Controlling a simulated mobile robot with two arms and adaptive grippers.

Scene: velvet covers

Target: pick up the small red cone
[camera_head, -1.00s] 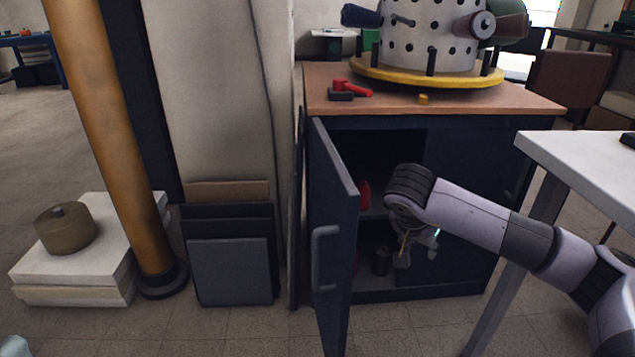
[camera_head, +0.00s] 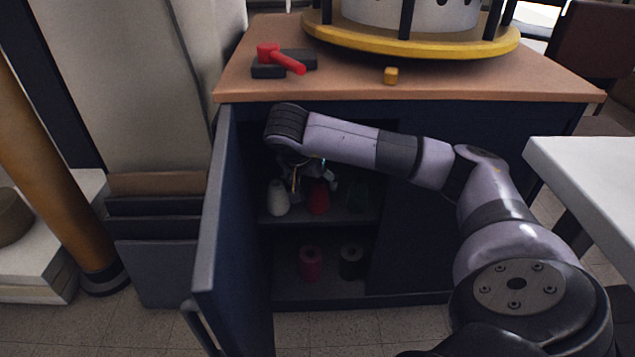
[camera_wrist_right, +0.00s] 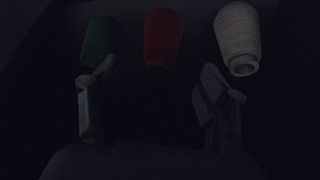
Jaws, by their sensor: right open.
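The small red cone (camera_head: 318,197) stands on the upper shelf inside the open blue cabinet, between a white cone (camera_head: 278,198) and a green cone (camera_head: 355,195). In the dark right wrist view the red cone (camera_wrist_right: 162,38) shows between the green cone (camera_wrist_right: 101,40) and the white cone (camera_wrist_right: 238,38). My right gripper (camera_wrist_right: 158,88) is open and empty, its two fingers spread apart with the red cone beyond the gap. In the head view its fingers are partly hidden in shadow in front of the upper shelf. My left gripper is not in view.
The cabinet door (camera_head: 222,240) stands open at the left. The lower shelf holds a larger red spool (camera_head: 310,264) and a dark spool (camera_head: 351,262). A white table (camera_head: 590,170) stands at the right.

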